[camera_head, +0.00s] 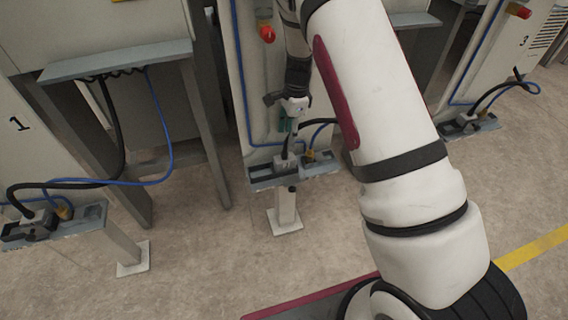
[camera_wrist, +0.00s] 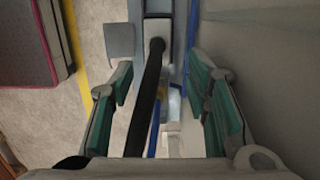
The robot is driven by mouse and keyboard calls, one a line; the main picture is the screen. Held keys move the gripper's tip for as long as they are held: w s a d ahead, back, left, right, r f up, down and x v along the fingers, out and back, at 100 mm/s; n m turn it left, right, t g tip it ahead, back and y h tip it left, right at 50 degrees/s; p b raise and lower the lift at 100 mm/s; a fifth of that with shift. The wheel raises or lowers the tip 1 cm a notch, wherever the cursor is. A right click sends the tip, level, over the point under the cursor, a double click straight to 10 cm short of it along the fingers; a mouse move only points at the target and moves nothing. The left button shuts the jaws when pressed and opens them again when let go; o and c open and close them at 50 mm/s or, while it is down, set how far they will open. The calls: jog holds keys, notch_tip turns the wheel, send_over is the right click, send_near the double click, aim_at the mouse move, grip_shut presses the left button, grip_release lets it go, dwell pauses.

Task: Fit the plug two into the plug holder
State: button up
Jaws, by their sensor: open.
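The plug holder (camera_head: 262,174) is a grey rail on a post at the middle station. No label shows which is plug two. My gripper (camera_head: 289,124) is above the holder, pointing down. In the wrist view my gripper (camera_wrist: 160,75) is open, with green pads on both fingers. The black cable (camera_wrist: 148,95) runs between the fingers, apart from the pads.
A similar holder (camera_head: 92,215) with black and blue cables stands at station 1 on the left, another (camera_head: 470,128) at station 3 on the right. Cabinet panels rise behind the holders. The floor in front is clear.

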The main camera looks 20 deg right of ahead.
send_over(285, 157)
jog(key=f, duration=0.5)
jog(key=shift+w+d+f+b, duration=0.1)
jog(key=shift+d+f+b, duration=0.2)
jog(key=shift+f+b, duration=0.05)
jog(key=shift+a+f+b, duration=0.2)
jog(key=shift+f+b, duration=0.05)
jog(key=shift+f, duration=1.15)
jog(key=shift+a+f+b, duration=0.2)
jog(key=shift+f, duration=1.2)
jog(key=shift+c, duration=0.5)
grip_shut()
